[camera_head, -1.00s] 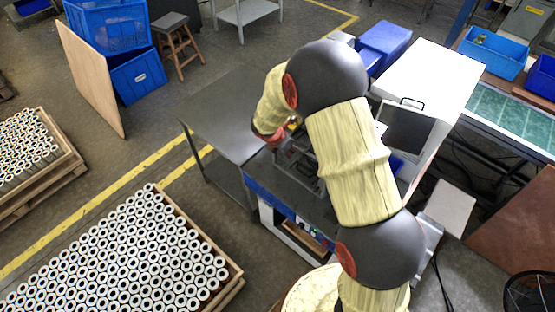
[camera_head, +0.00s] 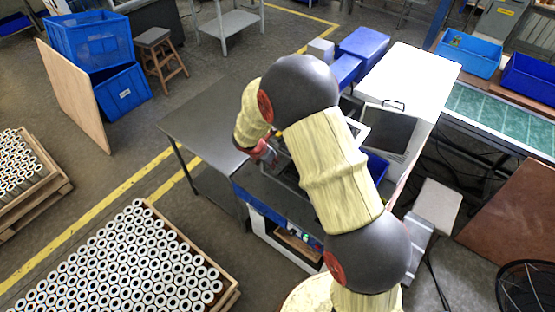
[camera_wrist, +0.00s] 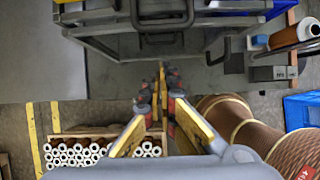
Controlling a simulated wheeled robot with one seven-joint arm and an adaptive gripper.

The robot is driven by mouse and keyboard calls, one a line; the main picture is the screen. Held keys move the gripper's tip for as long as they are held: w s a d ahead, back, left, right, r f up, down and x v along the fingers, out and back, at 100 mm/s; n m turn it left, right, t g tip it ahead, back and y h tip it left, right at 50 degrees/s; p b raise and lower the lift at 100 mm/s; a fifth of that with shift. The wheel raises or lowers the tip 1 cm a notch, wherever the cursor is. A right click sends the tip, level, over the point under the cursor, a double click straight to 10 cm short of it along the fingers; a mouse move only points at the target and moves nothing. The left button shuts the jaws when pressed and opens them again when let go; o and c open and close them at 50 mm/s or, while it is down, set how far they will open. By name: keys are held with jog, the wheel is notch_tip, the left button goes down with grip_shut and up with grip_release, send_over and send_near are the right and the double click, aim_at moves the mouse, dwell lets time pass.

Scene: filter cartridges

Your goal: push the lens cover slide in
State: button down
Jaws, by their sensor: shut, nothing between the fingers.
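My gripper (camera_wrist: 160,92) shows in the wrist view with its yellow and dark fingers together and nothing between them. A grey metal fixture (camera_wrist: 105,22) with a loop-shaped bar (camera_wrist: 163,22) lies beyond the fingertips, near the top of the picture. There is a visible gap in the picture between the tips and the bar; contact cannot be told. I cannot clearly pick out the lens cover slide on this fixture. In the head view my gripper (camera_head: 265,152) is small and partly hidden by my own arm, above the dark workbench (camera_head: 205,115). My arm covers much of the fixture there.
A white machine (camera_head: 425,75) with a dark panel stands right of my arm. Blue bins (camera_head: 360,45) sit behind it. A pallet of cartridges (camera_head: 120,265) is at lower left. The bench's left part is clear.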

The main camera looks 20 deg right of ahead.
jog(key=v, duration=1)
jog(key=shift+s+a, duration=0.1)
jog(key=s+d+m+t+y+b, duration=0.2)
jog(key=s+m+y+b, duration=0.2)
jog(key=s+m+b, duration=1.9)
jog(key=s+m, duration=0.1)
jog(key=s, duration=0.6)
jog(key=shift+r+t, duration=0.4)
